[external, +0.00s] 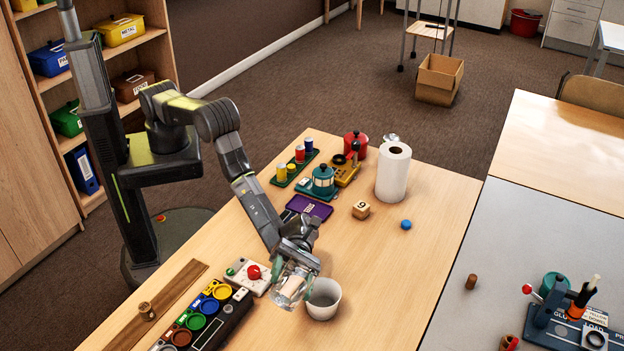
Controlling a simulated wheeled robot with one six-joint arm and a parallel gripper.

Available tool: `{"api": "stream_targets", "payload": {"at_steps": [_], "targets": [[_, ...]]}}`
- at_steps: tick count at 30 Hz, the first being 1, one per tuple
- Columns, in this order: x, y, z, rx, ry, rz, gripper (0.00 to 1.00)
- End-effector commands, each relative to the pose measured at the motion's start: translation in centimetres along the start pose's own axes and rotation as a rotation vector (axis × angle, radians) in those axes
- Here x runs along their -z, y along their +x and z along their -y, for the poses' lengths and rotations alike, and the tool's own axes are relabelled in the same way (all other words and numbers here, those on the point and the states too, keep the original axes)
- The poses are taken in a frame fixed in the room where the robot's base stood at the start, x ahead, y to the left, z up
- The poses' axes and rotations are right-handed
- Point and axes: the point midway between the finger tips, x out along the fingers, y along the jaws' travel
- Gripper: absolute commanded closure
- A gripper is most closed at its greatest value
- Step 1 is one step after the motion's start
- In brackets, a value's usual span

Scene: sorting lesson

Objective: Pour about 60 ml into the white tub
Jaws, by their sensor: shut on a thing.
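The white tub (324,312) stands upright near the front middle of the wooden table. My gripper (294,265) is shut on a clear vessel (289,293) just left of the tub. The vessel looks tilted, with pale contents or a label inside its outline. Its lip is close to the tub's rim; I cannot tell whether they touch. No stream of liquid can be made out, and the level in the tub is too small to tell.
A white box with a red knob (249,275) and a row of coloured cups (208,307) lie left of the vessel. A purple tray (309,207), a numbered wooden block (361,210), a blue ball (406,225) and a paper roll (393,174) stand farther back. The table right of the tub is clear.

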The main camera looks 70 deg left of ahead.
Motion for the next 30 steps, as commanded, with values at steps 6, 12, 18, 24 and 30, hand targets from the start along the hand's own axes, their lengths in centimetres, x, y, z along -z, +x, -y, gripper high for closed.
{"api": "stream_targets", "payload": {"at_steps": [6,12,18,24,30], "targets": [[-0.5,0.2,0.5,0.024,-0.056,0.06,0.67],[-1.2,0.5,0.9,0.037,-0.087,0.093,0.67],[-1.6,0.6,1.2,0.045,-0.107,0.115,0.67],[-2.1,0.7,1.5,0.055,-0.13,0.14,0.67],[-2.6,0.8,1.8,0.066,-0.156,0.17,0.67]]}}
